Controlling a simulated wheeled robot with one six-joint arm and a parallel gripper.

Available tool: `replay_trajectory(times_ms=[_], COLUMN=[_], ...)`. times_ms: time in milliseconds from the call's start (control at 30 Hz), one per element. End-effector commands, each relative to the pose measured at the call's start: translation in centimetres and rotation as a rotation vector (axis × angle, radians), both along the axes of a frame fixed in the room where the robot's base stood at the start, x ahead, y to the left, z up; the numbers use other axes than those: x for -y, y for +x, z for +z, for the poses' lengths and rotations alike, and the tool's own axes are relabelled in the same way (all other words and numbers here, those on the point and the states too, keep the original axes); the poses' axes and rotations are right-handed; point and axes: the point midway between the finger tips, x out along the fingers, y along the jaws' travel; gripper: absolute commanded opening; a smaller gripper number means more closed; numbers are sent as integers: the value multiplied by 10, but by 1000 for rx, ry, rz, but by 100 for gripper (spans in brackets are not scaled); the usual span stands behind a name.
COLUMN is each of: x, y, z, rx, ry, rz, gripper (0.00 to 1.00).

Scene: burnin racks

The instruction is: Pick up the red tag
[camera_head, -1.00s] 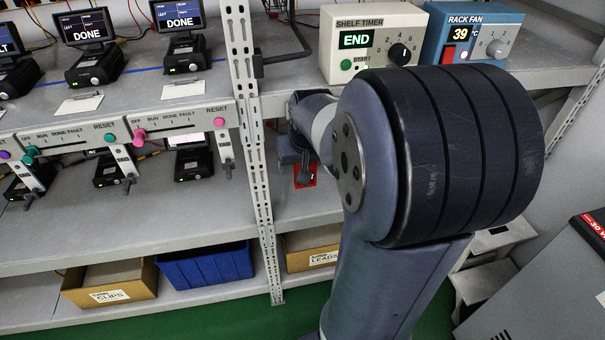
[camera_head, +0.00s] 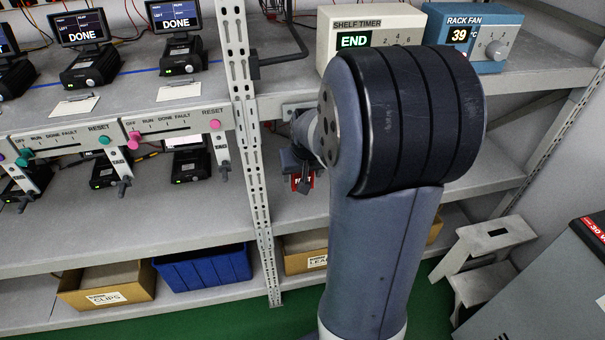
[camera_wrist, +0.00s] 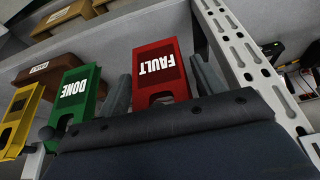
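My gripper (camera_wrist: 162,88) is open, with one finger on each side of the red tag and a visible gap to each side. How the tag is supported is hidden.
A green DONE tag (camera_wrist: 76,98) and a yellow tag (camera_wrist: 18,118) stand left of the red one in the wrist view. A perforated rack post (camera_wrist: 238,55) runs close on the right. The shelf timer (camera_head: 368,28) and rack fan (camera_head: 470,38) sit on the shelf above.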

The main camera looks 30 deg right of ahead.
Motion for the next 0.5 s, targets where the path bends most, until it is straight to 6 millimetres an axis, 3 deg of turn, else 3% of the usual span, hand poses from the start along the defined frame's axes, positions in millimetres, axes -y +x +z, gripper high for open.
replay_trajectory(times_ms=[500], x=[0], y=[0], z=[0], rx=[0], ry=[0], rz=[0], gripper=[25])
